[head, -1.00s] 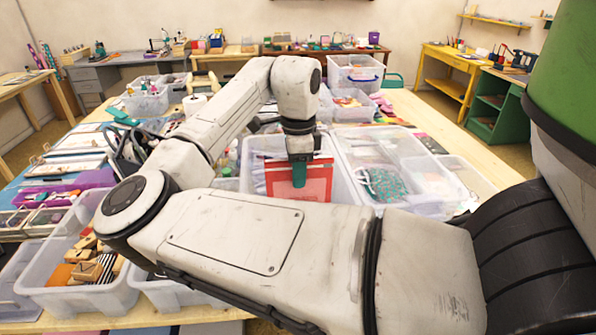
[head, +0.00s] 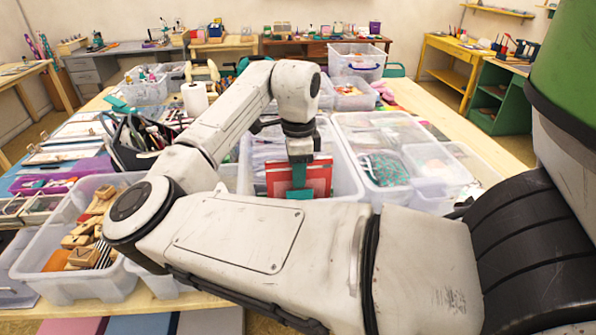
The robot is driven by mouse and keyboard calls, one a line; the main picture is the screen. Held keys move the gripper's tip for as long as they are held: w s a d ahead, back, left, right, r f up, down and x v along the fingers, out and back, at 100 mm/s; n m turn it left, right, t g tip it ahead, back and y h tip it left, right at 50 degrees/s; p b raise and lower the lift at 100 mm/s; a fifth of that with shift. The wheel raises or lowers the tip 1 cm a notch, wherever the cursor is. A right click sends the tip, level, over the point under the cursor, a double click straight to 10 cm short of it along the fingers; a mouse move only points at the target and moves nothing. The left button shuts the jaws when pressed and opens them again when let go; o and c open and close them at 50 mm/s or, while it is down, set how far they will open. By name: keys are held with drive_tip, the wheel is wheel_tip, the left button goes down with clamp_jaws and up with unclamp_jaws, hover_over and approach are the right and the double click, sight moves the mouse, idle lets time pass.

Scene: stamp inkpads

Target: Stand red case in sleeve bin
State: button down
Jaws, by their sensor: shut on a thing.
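The red case (head: 318,180) is a flat red panel with a paler edge. It stands roughly upright in the head view, at the front of the clear bin with sleeves (head: 345,163). My gripper (head: 299,184) points down and is shut on the case, with a teal finger across its near face. The case's lower edge is hidden behind my forearm, so I cannot tell whether it touches the bin floor. Pale, translucent sleeves lie in the bin behind the case.
A bin of wooden stamps (head: 50,225) is at the left front. A black caddy (head: 122,150) and a paper roll (head: 195,99) stand left of my arm.

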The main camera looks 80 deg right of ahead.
drive_tip(key=c, duration=0.9)
unclamp_jaws()
wheel_tip(320, 180, up, 11)
drive_tip(key=shift+f, duration=0.1)
